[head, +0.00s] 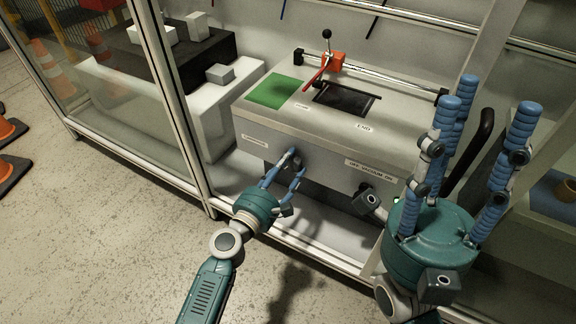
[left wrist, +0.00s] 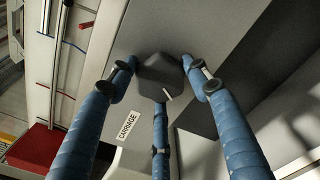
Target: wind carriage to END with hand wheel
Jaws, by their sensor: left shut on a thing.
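My left gripper (head: 292,163) is at the front panel of the grey machine (head: 300,140), its fingers closed around the dark hand wheel (left wrist: 160,72). The CARRIAGE label (left wrist: 127,126) is beside the wheel. The orange-red carriage (head: 334,62) sits on the rail (head: 400,81), toward its left end, with a black ball-topped lever on it. A red arm (head: 314,80) reaches from it toward the front left. The END label (head: 362,127) is on the top, front right of the dark opening. My right gripper (head: 488,105) is open and empty, fingers pointing up, right of the machine.
A green square (head: 275,92) lies on the machine top, left of the dark opening (head: 345,99). A second dark knob (head: 364,188) is lower right on the front panel. Glass panels and metal frame posts (head: 170,100) stand at left. The floor in front is clear.

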